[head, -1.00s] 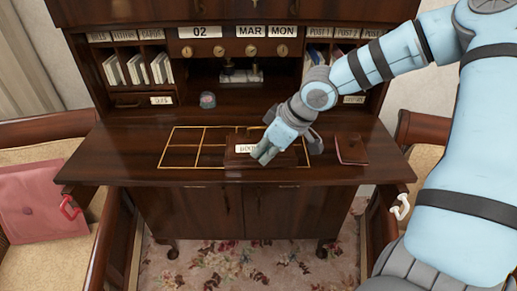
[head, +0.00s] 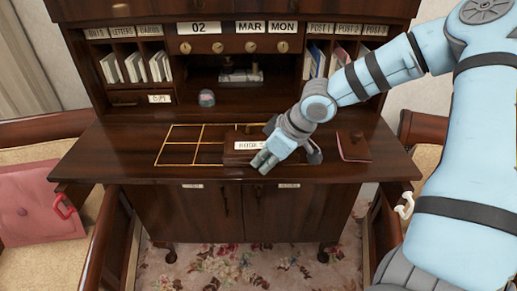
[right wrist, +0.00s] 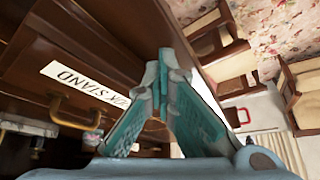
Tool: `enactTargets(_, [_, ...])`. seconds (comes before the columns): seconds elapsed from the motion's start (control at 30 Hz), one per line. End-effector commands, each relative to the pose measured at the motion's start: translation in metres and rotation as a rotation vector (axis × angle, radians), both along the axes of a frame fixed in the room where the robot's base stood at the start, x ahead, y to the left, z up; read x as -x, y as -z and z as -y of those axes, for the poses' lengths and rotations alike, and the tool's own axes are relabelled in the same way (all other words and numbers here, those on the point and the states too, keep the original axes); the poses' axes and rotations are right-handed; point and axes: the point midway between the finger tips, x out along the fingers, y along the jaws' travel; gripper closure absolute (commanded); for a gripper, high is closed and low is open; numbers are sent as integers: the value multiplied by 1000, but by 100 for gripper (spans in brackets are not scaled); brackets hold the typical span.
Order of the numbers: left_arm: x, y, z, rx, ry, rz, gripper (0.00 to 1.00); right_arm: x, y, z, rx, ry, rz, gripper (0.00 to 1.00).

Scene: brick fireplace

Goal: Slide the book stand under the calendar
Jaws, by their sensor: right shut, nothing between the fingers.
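The book stand (head: 236,159) is a low dark wooden block with a white label, resting on the desk top inside the right part of a gold-outlined grid. It also shows in the right wrist view (right wrist: 100,40), with its label partly readable. The calendar (head: 238,28) is a row of white cards reading 02, MAR, MON, high on the desk's upper part, above an open niche. My right gripper (head: 262,163) is shut and empty, at the front right of the stand; in the wrist view its fingertips (right wrist: 165,60) are close beside it. Whether they touch is unclear. My left gripper is not in view.
A small globe-like ornament (head: 207,98) stands near the niche's left side. A metal device (head: 240,76) sits inside the niche. A reddish-brown notebook (head: 354,147) lies right of the stand.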

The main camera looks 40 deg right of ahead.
Motion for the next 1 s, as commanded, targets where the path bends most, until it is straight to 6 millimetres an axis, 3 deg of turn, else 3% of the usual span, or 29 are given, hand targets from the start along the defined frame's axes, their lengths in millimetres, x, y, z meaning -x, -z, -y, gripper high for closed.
enactTargets(1.0, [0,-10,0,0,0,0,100,2,0,3,1,0,-9,100])
